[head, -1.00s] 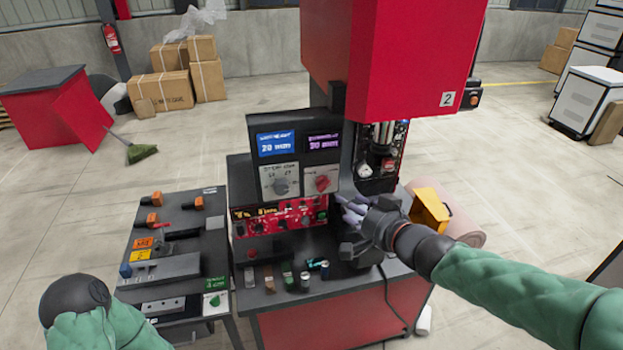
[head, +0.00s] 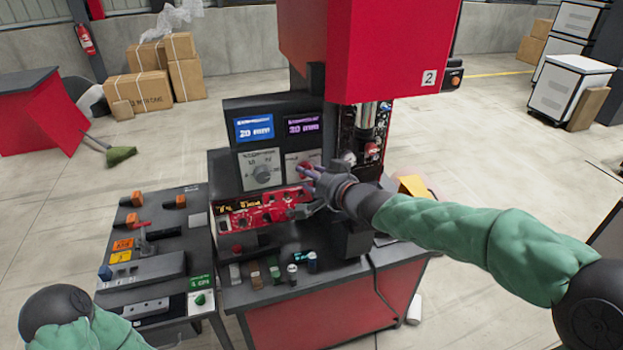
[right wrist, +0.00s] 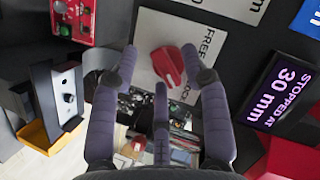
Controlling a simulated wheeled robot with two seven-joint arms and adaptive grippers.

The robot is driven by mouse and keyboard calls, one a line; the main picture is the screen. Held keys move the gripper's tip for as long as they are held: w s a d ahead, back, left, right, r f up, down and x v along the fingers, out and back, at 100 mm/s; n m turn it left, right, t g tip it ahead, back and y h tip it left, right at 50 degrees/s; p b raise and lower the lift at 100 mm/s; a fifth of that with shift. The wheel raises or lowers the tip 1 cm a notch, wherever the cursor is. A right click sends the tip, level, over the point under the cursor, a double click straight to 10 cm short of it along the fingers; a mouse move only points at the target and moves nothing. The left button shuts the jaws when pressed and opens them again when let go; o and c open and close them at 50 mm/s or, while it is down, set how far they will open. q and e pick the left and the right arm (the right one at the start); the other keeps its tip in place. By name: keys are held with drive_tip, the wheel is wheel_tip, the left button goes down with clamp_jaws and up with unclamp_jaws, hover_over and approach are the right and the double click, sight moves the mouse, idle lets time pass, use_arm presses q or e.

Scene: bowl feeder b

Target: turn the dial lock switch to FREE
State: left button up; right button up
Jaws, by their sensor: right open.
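The dial lock switch is a red knob (right wrist: 168,66) on a pale plate (right wrist: 150,30) in the right wrist view, with the words FREE and LOCK printed beside it. I cannot tell which word the knob points to. My left gripper is out of view; only part of that arm shows.
A grey dial (head: 263,174) sits left of the red knob, below a blue screen (head: 254,127) and a purple screen (head: 302,124). A red control panel (head: 262,212) lies below. The red machine head (head: 385,50) overhangs at the right. A side table (head: 160,210) holds several tools.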

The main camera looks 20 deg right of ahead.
drive_tip(key=c, duration=0.7)
drive_tip(key=shift+d, duration=0.1)
clamp_jaws()
drive_tip(key=shift+f, duration=0.1)
